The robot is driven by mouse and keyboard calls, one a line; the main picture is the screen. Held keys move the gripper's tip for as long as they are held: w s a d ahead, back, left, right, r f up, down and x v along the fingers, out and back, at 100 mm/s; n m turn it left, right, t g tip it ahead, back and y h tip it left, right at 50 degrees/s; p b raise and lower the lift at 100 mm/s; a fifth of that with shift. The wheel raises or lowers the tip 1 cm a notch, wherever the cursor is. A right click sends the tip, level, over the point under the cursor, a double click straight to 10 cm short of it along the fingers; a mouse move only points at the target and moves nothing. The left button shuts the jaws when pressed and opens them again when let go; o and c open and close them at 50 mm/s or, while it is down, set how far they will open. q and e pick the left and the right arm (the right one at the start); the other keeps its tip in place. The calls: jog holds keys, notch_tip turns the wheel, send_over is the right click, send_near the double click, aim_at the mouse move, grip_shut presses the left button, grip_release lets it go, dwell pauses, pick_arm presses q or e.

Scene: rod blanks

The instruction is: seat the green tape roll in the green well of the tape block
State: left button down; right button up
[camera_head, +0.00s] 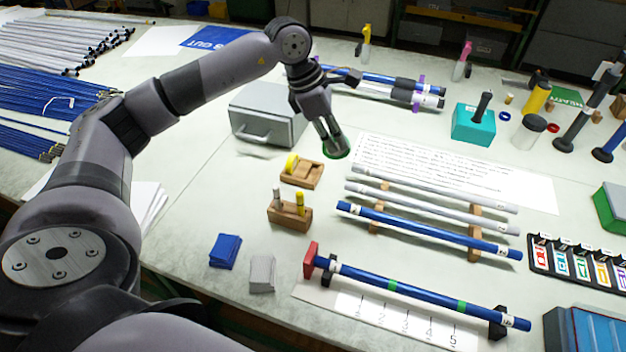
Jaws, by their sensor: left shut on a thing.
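My left gripper (330,137) points down and is shut on the green tape roll (337,154), a dark disc with a green rim. The fingers partly cover the roll. It appears a little above the table, behind and to the right of the wooden tape block (303,184). A yellow tape roll (291,164) stands at the left part of the block. The right part of the block looks empty; its well colour is too small to tell. My right gripper is not in view.
A grey box with a handle (266,113) stands behind and left of the block. A wooden holder with markers (289,215) stands in front.

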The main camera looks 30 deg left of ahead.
pick_arm(q)
jog(key=w+a+r+n+t+y+b, duration=0.15)
jog(key=w+a+n+y, duration=0.4)
jog(key=a+n, duration=0.65)
jog(key=f+p, duration=0.1)
jog(key=f, duration=0.5)
jog(key=d+f+n+p, duration=0.1)
jog(key=f, duration=0.6)
jog(key=f+n+p, duration=0.1)
jog(key=f, duration=0.5)
jog(key=shift+w+d+f+h, duration=0.25)
jog(key=shift+w+d+f, duration=0.05)
jog(key=shift+w+d, duration=0.1)
jog(key=shift+f, duration=0.1)
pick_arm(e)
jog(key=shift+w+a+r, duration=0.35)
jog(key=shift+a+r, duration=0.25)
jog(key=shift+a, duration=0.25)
pick_arm(q)
jog(key=shift+f, duration=0.1)
jog(key=c, duration=2)
grip_release()
jog(key=shift+c, duration=0.2)
jog(key=o, duration=0.4)
jog(key=shift+o, duration=0.3)
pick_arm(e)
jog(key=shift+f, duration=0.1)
